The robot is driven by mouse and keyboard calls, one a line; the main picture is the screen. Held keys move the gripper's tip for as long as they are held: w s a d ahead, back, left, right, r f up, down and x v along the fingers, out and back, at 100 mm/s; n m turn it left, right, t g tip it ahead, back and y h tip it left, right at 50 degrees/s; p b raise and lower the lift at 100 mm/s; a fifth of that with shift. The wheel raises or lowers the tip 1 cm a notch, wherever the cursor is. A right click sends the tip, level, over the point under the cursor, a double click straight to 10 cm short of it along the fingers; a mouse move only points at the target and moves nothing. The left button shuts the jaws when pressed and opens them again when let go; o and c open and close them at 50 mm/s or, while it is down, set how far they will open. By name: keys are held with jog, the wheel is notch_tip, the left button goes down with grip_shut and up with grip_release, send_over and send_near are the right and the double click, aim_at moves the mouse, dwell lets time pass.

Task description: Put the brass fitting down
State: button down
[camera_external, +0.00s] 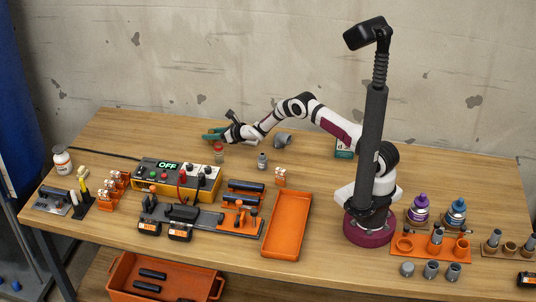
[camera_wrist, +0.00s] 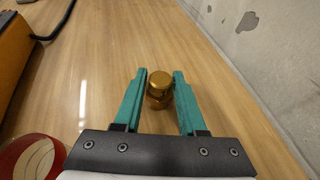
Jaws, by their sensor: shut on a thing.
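The brass fitting (camera_wrist: 159,84) is a short gold-coloured round piece with a wider top and a darker lower part. In the wrist view it sits between the tips of the two teal fingers of my gripper (camera_wrist: 160,92), which is shut on it. In the external view my gripper (camera_external: 208,136) is low over the back of the wooden table (camera_external: 150,128), pointing left. I cannot make out the fitting clearly there. I cannot tell whether its underside touches the table.
A red-topped jar (camera_external: 218,149) stands close in front of my gripper; its top (camera_wrist: 32,158) shows at the wrist view's lower left. A control box (camera_external: 178,179) is in front, a grey pipe elbow (camera_external: 283,140) to the right. The table's back left is clear; the wall stands behind.

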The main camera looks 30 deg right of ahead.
jog(key=shift+f, duration=0.15)
jog(key=shift+c, duration=2.4)
grip_release()
